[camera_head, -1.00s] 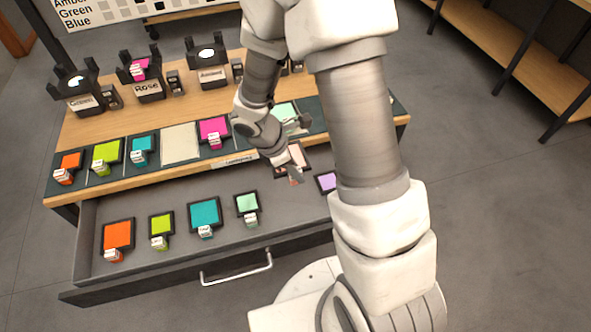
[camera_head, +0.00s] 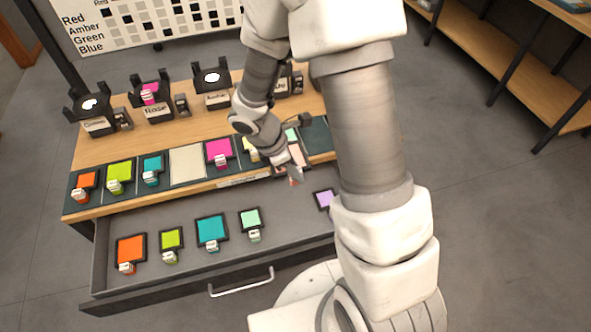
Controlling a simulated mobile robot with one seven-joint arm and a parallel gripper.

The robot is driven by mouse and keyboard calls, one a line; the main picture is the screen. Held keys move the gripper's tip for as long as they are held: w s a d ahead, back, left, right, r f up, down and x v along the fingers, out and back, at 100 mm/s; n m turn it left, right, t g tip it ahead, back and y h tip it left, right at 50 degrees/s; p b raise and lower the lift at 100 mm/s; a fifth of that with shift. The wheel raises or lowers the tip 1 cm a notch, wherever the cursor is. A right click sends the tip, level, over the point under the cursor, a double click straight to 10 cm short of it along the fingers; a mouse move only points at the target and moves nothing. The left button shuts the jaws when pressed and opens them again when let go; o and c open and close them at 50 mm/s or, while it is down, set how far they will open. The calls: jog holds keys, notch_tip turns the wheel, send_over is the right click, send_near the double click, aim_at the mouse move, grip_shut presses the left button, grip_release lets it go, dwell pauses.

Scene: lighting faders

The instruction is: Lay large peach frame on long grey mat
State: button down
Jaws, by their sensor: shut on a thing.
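The large peach frame (camera_head: 300,153) is a pale peach panel with a dark border, partly hidden by my gripper. My gripper (camera_head: 294,172) is shut on it, at the front edge of the desk above the back of the open drawer. I cannot tell whether the frame touches the desk. The long grey mat (camera_head: 317,133) looks like a dark slate strip along the desk front, holding orange, lime, teal, cream, magenta, yellow and mint pieces. Its right part shows bare, and my arm hides some of it.
The open drawer (camera_head: 180,283) holds orange, lime, teal, mint and lilac (camera_head: 324,199) frames, with free floor between them. Dark lamp holders (camera_head: 152,100) stand behind the mat. A shelf (camera_head: 530,85) stands at the right.

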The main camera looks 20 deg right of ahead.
jog(key=shift+r+p, duration=3.25)
jog(key=shift+r, duration=0.9)
